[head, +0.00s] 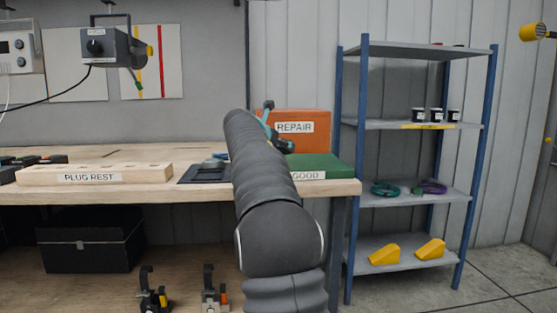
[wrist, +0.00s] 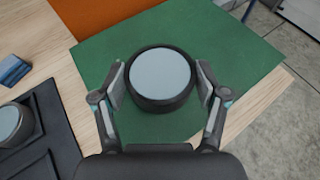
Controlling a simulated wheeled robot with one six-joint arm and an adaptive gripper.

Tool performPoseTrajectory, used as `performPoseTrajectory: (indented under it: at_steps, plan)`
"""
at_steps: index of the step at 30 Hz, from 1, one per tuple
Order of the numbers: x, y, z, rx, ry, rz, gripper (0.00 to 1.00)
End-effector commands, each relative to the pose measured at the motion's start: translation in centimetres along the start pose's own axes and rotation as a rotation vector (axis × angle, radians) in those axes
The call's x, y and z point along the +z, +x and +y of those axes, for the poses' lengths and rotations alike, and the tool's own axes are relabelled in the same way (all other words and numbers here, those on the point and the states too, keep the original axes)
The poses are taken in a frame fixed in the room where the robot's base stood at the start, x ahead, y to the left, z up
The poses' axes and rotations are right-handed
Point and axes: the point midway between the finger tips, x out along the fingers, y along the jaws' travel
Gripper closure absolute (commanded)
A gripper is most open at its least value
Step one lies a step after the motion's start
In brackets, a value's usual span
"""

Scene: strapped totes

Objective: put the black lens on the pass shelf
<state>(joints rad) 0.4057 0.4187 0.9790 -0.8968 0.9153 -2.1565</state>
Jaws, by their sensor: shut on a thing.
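My gripper (wrist: 159,82) is shut on the black lens (wrist: 160,104), a round black body with a pale grey face, one finger on each side. The lens is over the green board (wrist: 235,50) in the wrist view; I cannot tell whether it touches it. In the head view the green board (head: 318,164) is labelled GOOD and lies at the right end of the bench. My arm hides the lens there, and only part of my gripper (head: 272,122) shows. No shelf labelled "pass" is readable.
An orange box (head: 308,120) labelled REPAIR stands behind the green board. A dark tray (wrist: 52,120) to the left holds another round black piece (wrist: 12,122) with a grey face. A wooden PLUG REST block (head: 120,175) is further left. A blue-posted shelf rack (head: 412,199) stands right of the bench.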

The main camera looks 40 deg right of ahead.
Motion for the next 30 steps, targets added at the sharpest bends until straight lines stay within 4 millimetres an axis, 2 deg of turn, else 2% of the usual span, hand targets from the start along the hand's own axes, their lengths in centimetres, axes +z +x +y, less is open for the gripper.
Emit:
performPoseTrajectory:
  at_steps: [4, 11, 23, 24, 27, 30]
  plan:
    - [-0.8, 0.3, 0.2, 0.000, -0.002, -0.001, 0.71]
    - [-3.6, 1.4, 0.2, 0.000, -0.003, -0.001, 0.71]
    - [-4.0, 1.6, 0.1, 0.000, 0.000, -0.001, 0.71]
    - [-4.1, 1.7, 0.1, 0.000, -0.001, 0.000, 0.24]
    - [-4.1, 1.6, 0.1, 0.000, 0.000, 0.000, 0.02]
    - [-4.0, 1.6, 0.1, 0.000, -0.001, 0.000, 0.02]
